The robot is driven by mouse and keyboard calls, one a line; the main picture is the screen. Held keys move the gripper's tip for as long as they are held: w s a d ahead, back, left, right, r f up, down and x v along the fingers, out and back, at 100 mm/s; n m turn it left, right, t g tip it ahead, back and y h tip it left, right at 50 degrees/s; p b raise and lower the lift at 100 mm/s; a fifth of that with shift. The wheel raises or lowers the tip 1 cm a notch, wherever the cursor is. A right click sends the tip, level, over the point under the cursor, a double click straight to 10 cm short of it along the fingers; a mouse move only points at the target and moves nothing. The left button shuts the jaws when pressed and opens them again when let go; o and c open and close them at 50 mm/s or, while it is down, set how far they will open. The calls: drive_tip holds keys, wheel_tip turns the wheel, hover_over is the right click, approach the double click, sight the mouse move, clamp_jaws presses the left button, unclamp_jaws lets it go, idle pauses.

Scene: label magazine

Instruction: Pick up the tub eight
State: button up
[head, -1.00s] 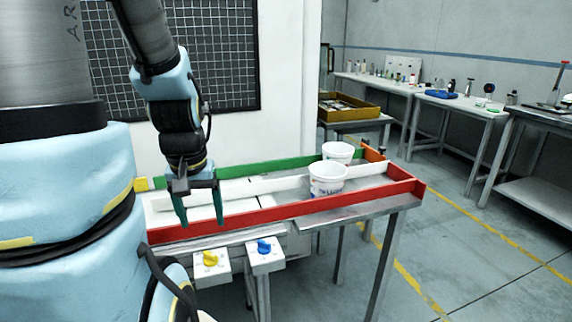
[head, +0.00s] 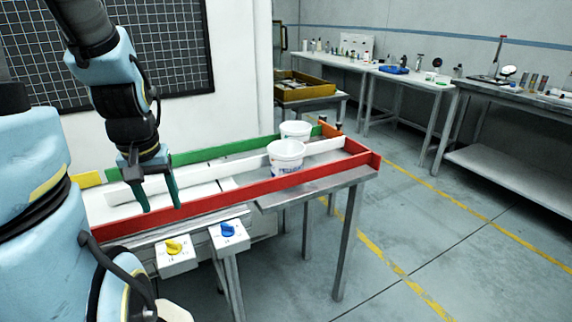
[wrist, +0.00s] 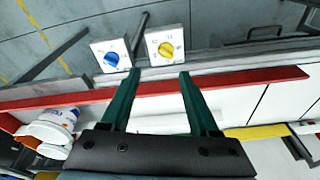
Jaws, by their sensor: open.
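Two white tubs stand upright on the railed table. The nearer tub (head: 286,156), with blue print, is in the lane between the red and white rails. The farther tub (head: 296,130) is behind it, in the lane toward the green rail. I cannot read a number on either, so I cannot tell which is tub eight. My gripper (head: 162,209) points down, open and empty, over the left part of the lanes, well left of both tubs. In the wrist view, a tub (wrist: 52,127) shows at the left, apart from my open fingers (wrist: 159,76).
A red rail (head: 240,194), white rail (head: 325,146) and green rail (head: 215,148) run along the table, with an orange end piece (head: 330,129). Boxes with a yellow knob (head: 174,247) and blue knob (head: 228,229) stand in front. The floor to the right is clear.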

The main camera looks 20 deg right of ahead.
drive_tip(key=w+d+f, duration=0.1)
drive_tip(key=w, duration=0.1)
drive_tip(key=w+d+f+m+t+b, duration=0.1)
drive_tip(key=w, duration=0.2)
drive_tip(key=w+d+m+t, duration=0.1)
drive_tip(key=w, duration=0.2)
drive_tip(key=shift+w+d+f+h, duration=0.1)
drive_tip(key=shift+w+f+h, duration=0.1)
drive_tip(key=shift+f+h, duration=0.15)
drive_tip(key=shift+c, duration=1.4)
drive_tip(key=w+d, duration=0.1)
drive_tip(key=w+d+m+t+h+b, duration=0.1)
drive_tip(key=w, duration=0.1)
drive_tip(key=w+d+f+t, duration=0.1)
drive_tip(key=w+d, duration=0.1)
drive_tip(key=shift+w+f, duration=0.1)
drive_tip(key=shift+w, duration=0.05)
drive_tip(key=shift+w+d+f+m+t+h+p, duration=0.1)
drive_tip(key=shift+w+d+f+m+t+h, duration=0.4)
drive_tip(key=shift+w+d+h, duration=1.85)
drive_tip(key=shift+w+d+f+m+t+h+p, duration=0.2)
drive_tip(key=shift+w+d+m+t+h, duration=0.5)
drive_tip(key=shift+w+d, duration=3.55)
drive_tip(key=shift+w+d+f+m+t+h+p, duration=0.1)
drive_tip(key=shift+w+d+f+m+t+h, duration=0.6)
drive_tip(key=shift+d, duration=4.7)
